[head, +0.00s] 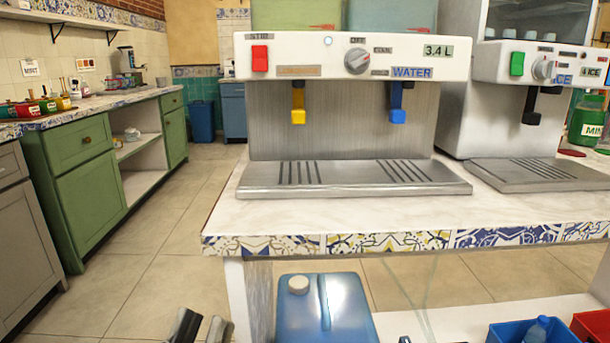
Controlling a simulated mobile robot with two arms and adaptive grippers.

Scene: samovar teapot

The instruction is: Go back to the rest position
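My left gripper (202,327) shows at the bottom edge, left of the blue jug. Its two fingertips are apart with nothing visible between them. Most of it is cut off by the frame. Small dark tips at the bottom edge, right of the jug, may belong to my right gripper; its state cannot be made out. Neither gripper touches the counter or the dispensers.
A white-topped counter (330,210) with a tiled edge stands ahead, bearing a water dispenser (345,115) and an ice dispenser (480,115). Below are a blue jug (312,312) and a blue bin (500,335). Green cabinets (85,190) stand left; the floor (165,250) between is clear.

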